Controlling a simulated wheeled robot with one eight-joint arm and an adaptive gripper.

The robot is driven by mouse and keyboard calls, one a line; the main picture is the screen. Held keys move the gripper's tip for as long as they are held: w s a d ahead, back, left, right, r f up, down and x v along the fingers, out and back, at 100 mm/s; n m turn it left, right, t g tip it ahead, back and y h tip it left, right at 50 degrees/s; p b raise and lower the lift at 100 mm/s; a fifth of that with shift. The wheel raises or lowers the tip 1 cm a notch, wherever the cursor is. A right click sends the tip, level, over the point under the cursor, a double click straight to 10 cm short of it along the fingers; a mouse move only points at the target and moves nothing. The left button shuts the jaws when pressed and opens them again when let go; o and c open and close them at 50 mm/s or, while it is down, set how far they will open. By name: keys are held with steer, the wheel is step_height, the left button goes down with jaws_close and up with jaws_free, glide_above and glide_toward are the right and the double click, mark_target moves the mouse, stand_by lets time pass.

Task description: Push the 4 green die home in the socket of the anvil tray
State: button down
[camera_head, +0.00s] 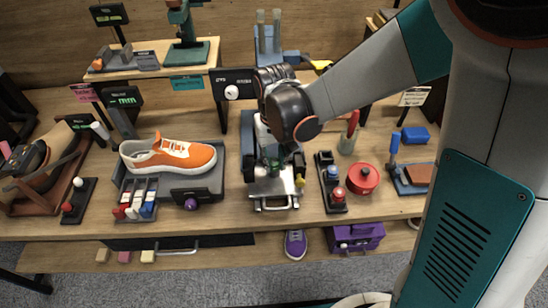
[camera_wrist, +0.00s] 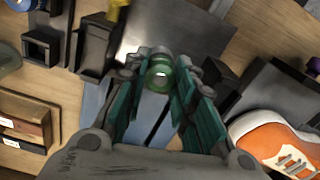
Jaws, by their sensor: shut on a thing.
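My gripper (camera_head: 272,160) is over the metal anvil tray (camera_head: 271,191) in the middle of the bench, pointing down. The green die (camera_wrist: 160,76) is a round piece with a pale centre, between my two fingertips (camera_wrist: 160,84) in the wrist view; the gripper is shut on it. In the head view only a small green patch of the die (camera_head: 273,164) shows. The tray's grey plate (camera_wrist: 165,32) lies beyond the die in the wrist view. The socket is hidden, so I cannot tell whether the die touches it.
An orange sneaker (camera_head: 170,156) sits on a dark stand to the left. A black rack with red and blue knobs (camera_head: 331,182) and a red round tin (camera_head: 363,178) stand close on the right.

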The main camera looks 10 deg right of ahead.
steer(key=shift+f, duration=0.15)
steer(key=c, duration=1.2)
jaws_free()
steer(key=shift+c, duration=0.2)
